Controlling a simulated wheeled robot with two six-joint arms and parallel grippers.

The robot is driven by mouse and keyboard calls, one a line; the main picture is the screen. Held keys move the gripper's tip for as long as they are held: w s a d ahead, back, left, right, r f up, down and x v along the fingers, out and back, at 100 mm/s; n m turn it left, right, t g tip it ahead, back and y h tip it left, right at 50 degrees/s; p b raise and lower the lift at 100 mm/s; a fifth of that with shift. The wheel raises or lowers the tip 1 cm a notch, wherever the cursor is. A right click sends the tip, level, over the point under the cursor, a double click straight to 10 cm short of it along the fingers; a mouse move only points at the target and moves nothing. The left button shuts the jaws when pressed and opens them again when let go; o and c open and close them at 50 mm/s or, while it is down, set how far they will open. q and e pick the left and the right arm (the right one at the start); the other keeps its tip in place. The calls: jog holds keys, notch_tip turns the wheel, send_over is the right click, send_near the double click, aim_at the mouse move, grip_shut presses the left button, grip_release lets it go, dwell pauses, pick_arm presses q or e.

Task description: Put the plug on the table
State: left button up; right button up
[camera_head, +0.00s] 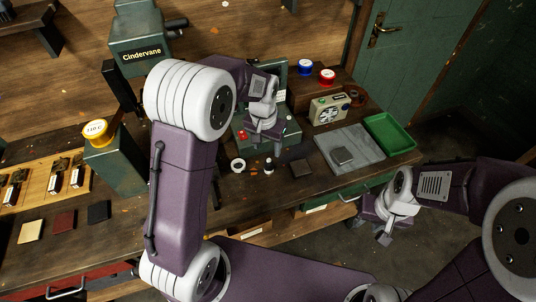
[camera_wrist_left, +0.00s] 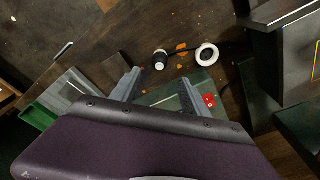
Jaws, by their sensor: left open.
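A small dark piece with a white end (camera_head: 268,166), which looks like the plug, is on the wooden table (camera_head: 225,200) in front of the green machine (camera_head: 292,130). The left wrist view also shows this piece (camera_wrist_left: 160,60), apart from my fingers. My left gripper (camera_head: 265,138) is above the green machine's base, behind the piece. Its two fingers (camera_wrist_left: 158,92) are spread, with nothing visible between them. My right gripper (camera_head: 383,232) hangs in front of the table's right part. Its fingers are too small to read.
A white ring (camera_head: 238,165) lies left of the piece. A dark square (camera_head: 301,168) lies right of it. A grey mat (camera_head: 350,152), green tray (camera_head: 388,135) and beige device (camera_head: 329,109) are on the right. A green Cindervane machine (camera_head: 140,50) stands left. My left arm hides some table.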

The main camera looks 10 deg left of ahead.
pick_arm(q)
jog(key=s+a+f+n, duration=0.1)
jog(key=s+a, duration=0.1)
jog(key=s, duration=0.6)
jog(key=s+a+f+n, duration=0.1)
jog(key=s+a, duration=0.1)
jog(key=s, duration=0.6)
jog(key=shift+s, duration=0.35)
